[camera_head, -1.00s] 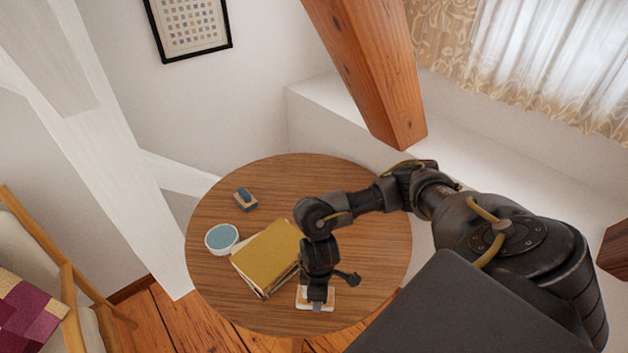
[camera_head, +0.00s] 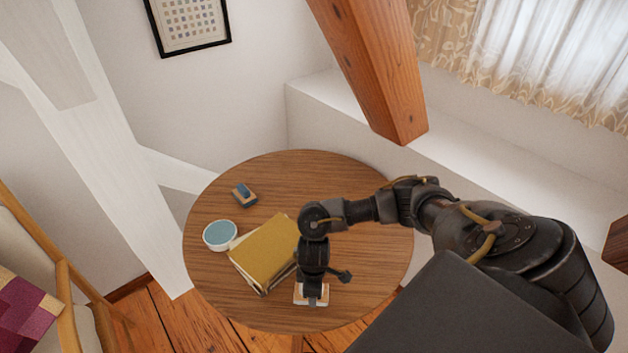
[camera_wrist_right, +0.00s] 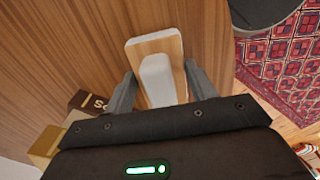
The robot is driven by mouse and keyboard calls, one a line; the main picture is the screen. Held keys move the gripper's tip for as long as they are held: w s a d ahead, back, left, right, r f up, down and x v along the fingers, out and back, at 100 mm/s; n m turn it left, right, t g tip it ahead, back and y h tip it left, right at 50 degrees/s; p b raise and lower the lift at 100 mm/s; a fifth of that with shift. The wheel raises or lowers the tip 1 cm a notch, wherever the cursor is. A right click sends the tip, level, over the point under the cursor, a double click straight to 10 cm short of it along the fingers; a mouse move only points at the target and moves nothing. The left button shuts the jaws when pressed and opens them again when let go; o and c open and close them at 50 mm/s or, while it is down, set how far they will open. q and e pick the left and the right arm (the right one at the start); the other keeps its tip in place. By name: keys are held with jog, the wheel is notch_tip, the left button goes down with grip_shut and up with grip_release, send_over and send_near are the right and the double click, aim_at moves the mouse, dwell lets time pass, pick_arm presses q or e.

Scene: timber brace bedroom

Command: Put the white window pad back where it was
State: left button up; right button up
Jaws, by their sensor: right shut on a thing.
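The white window pad (camera_head: 299,297) is a small wooden board with a white base and a white block-shaped grip, near the front edge of the round table. It also shows in the right wrist view (camera_wrist_right: 173,45), where its white grip lies between the two fingers. My right gripper (camera_head: 313,299) points down at it and is shut on it; the gripper also shows in the wrist view (camera_wrist_right: 163,88). The gripper hides part of the pad in the head view. I cannot tell whether the pad touches the table. My left gripper is not in view.
On the round table (camera_head: 350,190) are a blue-gripped wooden pad (camera_head: 243,195), a white bowl with blue contents (camera_head: 220,235) and a stack of books with a yellow cover (camera_head: 265,250) beside my gripper. A timber brace (camera_head: 375,75) slants above the back right. The table's back is clear.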

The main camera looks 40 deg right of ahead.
jog(key=o, duration=1.1)
notch_tip(320, 180, up, 12)
jog(key=p, duration=0.3)
